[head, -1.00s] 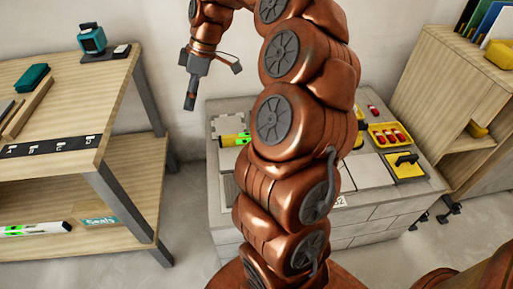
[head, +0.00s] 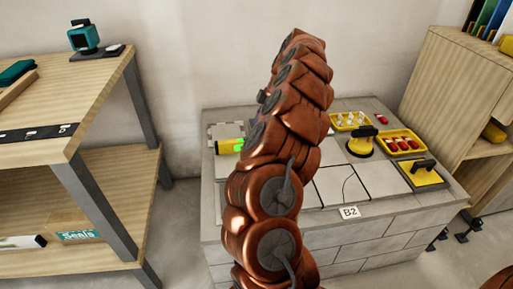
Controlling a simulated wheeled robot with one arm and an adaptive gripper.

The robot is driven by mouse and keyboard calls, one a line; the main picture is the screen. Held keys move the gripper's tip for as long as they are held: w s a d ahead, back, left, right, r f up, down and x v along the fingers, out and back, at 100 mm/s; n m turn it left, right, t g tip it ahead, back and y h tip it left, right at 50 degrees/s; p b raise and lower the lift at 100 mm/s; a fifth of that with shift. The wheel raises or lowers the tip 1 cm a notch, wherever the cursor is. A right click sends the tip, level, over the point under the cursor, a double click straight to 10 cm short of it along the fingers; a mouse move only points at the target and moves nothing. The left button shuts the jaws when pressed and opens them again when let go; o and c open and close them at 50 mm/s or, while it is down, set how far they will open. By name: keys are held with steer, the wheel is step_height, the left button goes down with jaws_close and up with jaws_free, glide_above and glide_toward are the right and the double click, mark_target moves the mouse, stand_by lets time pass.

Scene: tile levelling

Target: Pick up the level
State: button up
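A yellow level with a bright green part (head: 229,146) lies at the left rear of the grey tiled block (head: 350,250). My copper-coloured arm stands in front of it and hides its right end. My gripper is not in sight; the arm reaches up and away over the block and covers its own end. I cannot see whether the gripper touches anything.
A suction lifter (head: 362,142), a yellow tray of red pieces (head: 401,143), a tray of pale pieces (head: 351,121) and a yellow trowel (head: 422,173) crowd the block's right side. A wooden workbench (head: 100,95) stands left, a wooden cabinet (head: 440,90) right.

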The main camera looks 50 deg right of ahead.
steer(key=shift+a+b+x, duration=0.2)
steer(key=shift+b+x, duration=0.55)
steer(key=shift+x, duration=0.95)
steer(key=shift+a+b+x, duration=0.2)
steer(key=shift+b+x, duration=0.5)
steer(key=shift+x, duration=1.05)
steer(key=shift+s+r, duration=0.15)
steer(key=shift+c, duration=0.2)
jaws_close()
